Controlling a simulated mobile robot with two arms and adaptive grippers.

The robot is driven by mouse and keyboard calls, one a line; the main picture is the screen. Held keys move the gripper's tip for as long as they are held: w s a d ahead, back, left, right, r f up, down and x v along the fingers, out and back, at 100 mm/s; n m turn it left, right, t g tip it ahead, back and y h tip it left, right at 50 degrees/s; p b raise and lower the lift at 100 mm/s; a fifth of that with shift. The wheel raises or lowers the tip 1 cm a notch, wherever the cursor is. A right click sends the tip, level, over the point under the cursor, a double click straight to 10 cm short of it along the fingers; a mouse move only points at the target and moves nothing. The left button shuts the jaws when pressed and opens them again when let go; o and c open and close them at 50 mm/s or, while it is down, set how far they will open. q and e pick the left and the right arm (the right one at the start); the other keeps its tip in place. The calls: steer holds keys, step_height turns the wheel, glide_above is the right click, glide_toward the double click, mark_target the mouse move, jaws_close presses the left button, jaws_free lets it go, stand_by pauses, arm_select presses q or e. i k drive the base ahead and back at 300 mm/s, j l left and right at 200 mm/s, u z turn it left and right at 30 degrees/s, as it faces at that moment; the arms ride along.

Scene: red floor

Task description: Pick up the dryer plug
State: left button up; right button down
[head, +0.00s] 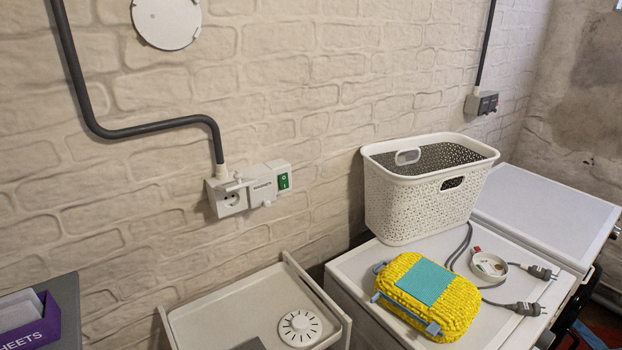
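One plug (541,272) is farther back, and the other plug (526,308) is nearer the front edge. I cannot tell which one is the dryer plug. Neither of my grippers is in view, and nothing touches the plugs.
A white perforated basket (415,205) stands behind the plugs. A yellow bundle with a teal patch (425,281) lies left of them, beside the round dish (489,266). A wall socket with a green switch (250,189) is left; a grey socket box (481,103) is at back right.

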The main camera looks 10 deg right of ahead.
mark_target(525, 308)
steer(key=z, duration=1.85)
steer(key=u, duration=2.05)
steer(key=z, duration=2.05)
steer(key=i+l, duration=0.15)
steer(key=l, duration=0.15)
steer(key=i+l+u, duration=0.1)
steer(key=l, duration=0.25)
steer(key=i+l, duration=0.25)
steer(key=i+l+u, duration=0.1)
steer(key=l, duration=0.3)
